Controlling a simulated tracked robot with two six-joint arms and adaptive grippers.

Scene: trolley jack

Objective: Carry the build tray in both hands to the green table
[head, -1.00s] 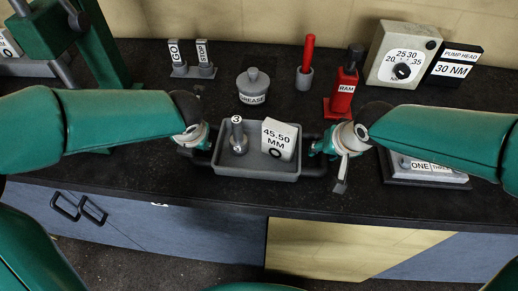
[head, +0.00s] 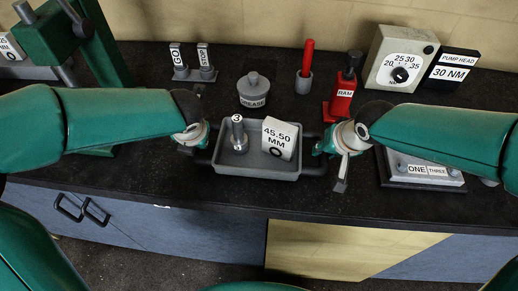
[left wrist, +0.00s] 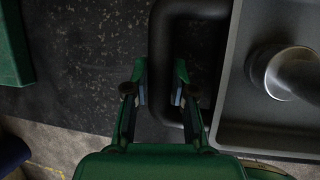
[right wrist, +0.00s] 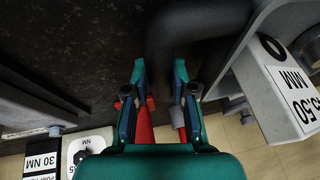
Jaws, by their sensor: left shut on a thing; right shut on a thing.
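The build tray (head: 257,174) is a shallow grey tray with a black bar handle at each end. It holds a grey metal pin marked 3 (head: 238,132) and a white block marked 45.50 MM (head: 279,138). My left gripper (head: 194,136) is shut on the left handle (left wrist: 180,25), and my right gripper (head: 330,144) is shut on the right handle (right wrist: 190,30). The tray looks level at the front of the dark bench; I cannot tell whether it touches the bench top. The green table is not clearly in view.
Behind the tray are a grease pot (head: 253,91), GO and STOP gauges (head: 193,66), a red RAM tool (head: 343,95) and a torque tester (head: 401,58). A plate marked ONE and THREE (head: 430,172) lies close right. A green press (head: 85,50) stands left.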

